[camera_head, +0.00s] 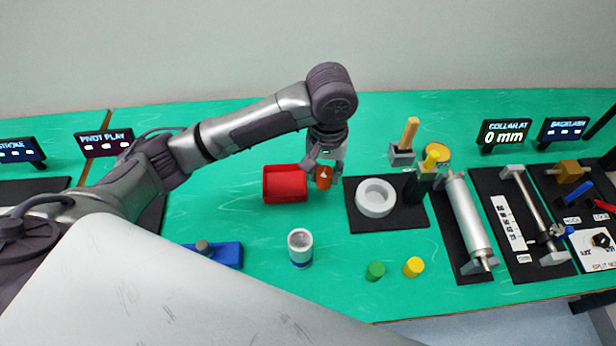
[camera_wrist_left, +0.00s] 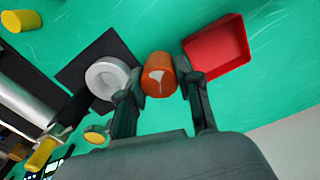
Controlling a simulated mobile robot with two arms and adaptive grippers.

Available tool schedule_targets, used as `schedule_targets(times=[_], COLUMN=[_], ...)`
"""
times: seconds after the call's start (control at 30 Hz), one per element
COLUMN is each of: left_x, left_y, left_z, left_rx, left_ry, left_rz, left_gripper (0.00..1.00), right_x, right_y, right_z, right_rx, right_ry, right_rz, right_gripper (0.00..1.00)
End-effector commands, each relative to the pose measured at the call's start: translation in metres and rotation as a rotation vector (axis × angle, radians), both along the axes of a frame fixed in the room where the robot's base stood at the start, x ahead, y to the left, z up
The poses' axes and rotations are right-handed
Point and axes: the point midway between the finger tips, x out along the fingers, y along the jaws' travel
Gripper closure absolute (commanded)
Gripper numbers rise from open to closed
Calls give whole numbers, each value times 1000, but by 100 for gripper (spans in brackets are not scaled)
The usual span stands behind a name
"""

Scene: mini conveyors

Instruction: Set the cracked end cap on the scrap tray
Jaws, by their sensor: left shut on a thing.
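The cracked end cap (camera_head: 324,178) is orange with a pale crack-like mark on its face. It also shows in the left wrist view (camera_wrist_left: 158,75), between the two fingers. My left gripper (camera_head: 322,172) is shut on it and holds it just right of the red scrap tray (camera_head: 285,198). The tray is shallow and looks empty; it also shows in the left wrist view (camera_wrist_left: 231,62), right of the fingers. How high the cap is above the table is hard to tell. My right gripper is not in view.
A white ring (camera_head: 375,198) sits on a black mat (camera_head: 413,216) right of the gripper. A metal roller (camera_head: 467,219) lies to the right. Green table is clear around the tray.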

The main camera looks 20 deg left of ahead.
Motion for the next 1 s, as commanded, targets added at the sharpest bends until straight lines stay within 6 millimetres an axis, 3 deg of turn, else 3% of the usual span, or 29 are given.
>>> schedule_targets(times=[0.13, 0.53, 0.77, 1.0], left_x=[3, 25, 28, 28], left_y=[18, 99, 111, 112], left_z=[-12, -62, -76, -108], left_rx=[4, 2, -1, -1], left_ry=[5, 3, 3, 3], left_rz=[15, 12, 8, 8], left_gripper=[99, 99, 99, 99], right_x=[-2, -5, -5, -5], right_y=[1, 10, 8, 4], right_z=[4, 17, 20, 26], right_rx=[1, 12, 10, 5], right_ry=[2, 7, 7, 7], right_rz=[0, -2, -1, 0], right_gripper=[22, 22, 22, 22])
